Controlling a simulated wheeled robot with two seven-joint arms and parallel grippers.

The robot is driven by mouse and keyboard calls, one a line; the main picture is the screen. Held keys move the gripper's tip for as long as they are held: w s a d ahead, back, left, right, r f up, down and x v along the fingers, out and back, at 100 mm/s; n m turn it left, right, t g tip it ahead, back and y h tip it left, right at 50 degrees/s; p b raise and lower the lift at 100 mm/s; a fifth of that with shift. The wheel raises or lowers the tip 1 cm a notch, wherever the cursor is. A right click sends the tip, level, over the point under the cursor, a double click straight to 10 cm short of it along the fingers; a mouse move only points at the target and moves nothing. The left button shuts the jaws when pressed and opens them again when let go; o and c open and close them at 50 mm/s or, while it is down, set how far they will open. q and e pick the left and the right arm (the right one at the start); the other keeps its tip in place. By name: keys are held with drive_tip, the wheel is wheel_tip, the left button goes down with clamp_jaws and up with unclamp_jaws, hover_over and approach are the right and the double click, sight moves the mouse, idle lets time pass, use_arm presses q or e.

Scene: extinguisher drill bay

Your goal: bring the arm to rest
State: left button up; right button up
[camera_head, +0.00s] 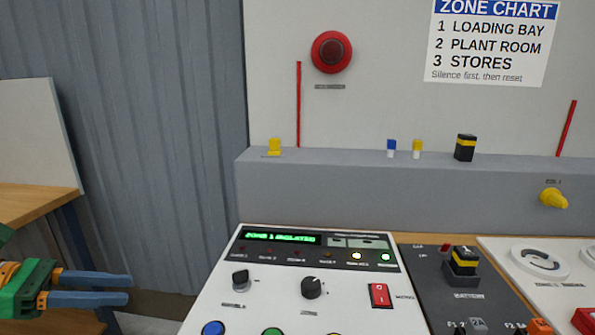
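My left gripper (129,290) is at the lower left, with a green and orange body and two blue fingers pointing right. The fingers are apart with nothing between them. It is left of the white control panel (215,290) and touches nothing that I can see. My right gripper is not in view. The panel has a lit green display (281,238) that seems to read "ZONE 1 ISOLATED", two black knobs, and a red rocker switch (379,295).
A dark battery panel (425,280) with a black and yellow connector (462,262) is right of the control panel. A grey ledge (330,185) runs behind, holding small blocks. A red button (331,51) is on the wall. A wooden bench (25,203) is at left.

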use_arm(q)
drive_tip(key=w+d+f+n+t+h+p, duration=0.1)
drive_tip(key=w+d+f+n+t+p, duration=0.35)
drive_tip(key=w+n, duration=0.55)
wheel_tip(320, 180, down, 20)
drive_tip(key=s+a+f+n+t+y+p, duration=0.15)
drive_tip(key=n+t+y, duration=0.6)
drive_tip(key=n, duration=1.25)
drive_tip(key=s+d+f+n+g+y+p, duration=0.2)
drive_tip(key=s+f+n+g+y, duration=0.4)
drive_tip(key=s+f+n+g, duration=0.85)
drive_tip(key=s+d+f, duration=0.2)
drive_tip(key=s, duration=0.6)
drive_tip(key=s+d+f+n+g, duration=0.1)
drive_tip(key=s+d+f, duration=0.1)
drive_tip(key=s, duration=0.7)
drive_tip(key=s+d+f+g, duration=0.1)
drive_tip(key=s+f, duration=0.3)
drive_tip(key=s, duration=0.5)
drive_tip(key=shift+d+p, duration=0.4)
drive_tip(key=shift+d, duration=0.45)
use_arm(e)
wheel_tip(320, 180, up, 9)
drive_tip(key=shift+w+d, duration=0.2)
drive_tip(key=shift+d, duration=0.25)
use_arm(q)
drive_tip(key=shift+w+f+n+g, duration=0.1)
drive_tip(key=shift+n+g, duration=0.15)
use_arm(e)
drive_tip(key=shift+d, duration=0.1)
